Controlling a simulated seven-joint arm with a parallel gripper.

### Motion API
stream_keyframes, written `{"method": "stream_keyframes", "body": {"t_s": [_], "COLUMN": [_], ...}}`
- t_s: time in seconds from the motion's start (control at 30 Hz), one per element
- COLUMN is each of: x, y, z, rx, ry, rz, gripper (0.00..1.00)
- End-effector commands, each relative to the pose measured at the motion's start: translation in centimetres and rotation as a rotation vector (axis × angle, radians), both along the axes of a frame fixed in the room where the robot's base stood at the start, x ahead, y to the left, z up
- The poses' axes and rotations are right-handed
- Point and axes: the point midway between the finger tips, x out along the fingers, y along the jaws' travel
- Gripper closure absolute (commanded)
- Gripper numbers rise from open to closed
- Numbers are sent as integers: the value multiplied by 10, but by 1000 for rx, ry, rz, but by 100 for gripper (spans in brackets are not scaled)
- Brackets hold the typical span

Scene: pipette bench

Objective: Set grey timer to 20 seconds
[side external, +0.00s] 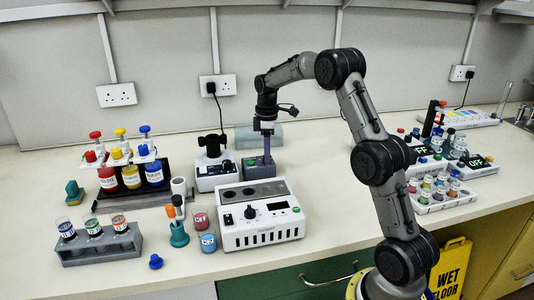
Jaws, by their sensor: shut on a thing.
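A small dark grey box (254,171) with a green spot on its front stands behind the white dial unit; it may be the grey timer, but its face is too small to read. My gripper (265,134) points straight down over this box. It is shut on a thin, upright greyish-purple piece (267,147), whose lower end reaches the box top. I cannot tell if that piece is part of the box or a separate item. The white unit (262,235) in front has a black knob (250,212), a dark display and a green button.
A white device with a black top (214,176) stands close left of the grey box. A grey cylinder (262,136) lies behind my gripper. Bottle rack, grey tube rack (100,247) and red and blue pots (209,242) are left. Vial trays (440,193) are right, beyond my arm.

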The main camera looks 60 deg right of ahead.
Motion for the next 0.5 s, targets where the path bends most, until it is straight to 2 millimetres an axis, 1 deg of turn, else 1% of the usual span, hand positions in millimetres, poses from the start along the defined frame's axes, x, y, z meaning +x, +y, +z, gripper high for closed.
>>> {"method": "stream_keyframes", "body": {"t_s": [0.27,0.5], "x": [0,0], "y": [0,0], "z": [1,1], "rx": [1,1], "ry": [-1,-1], "rz": [-189,-415], "gripper": [100,100]}}
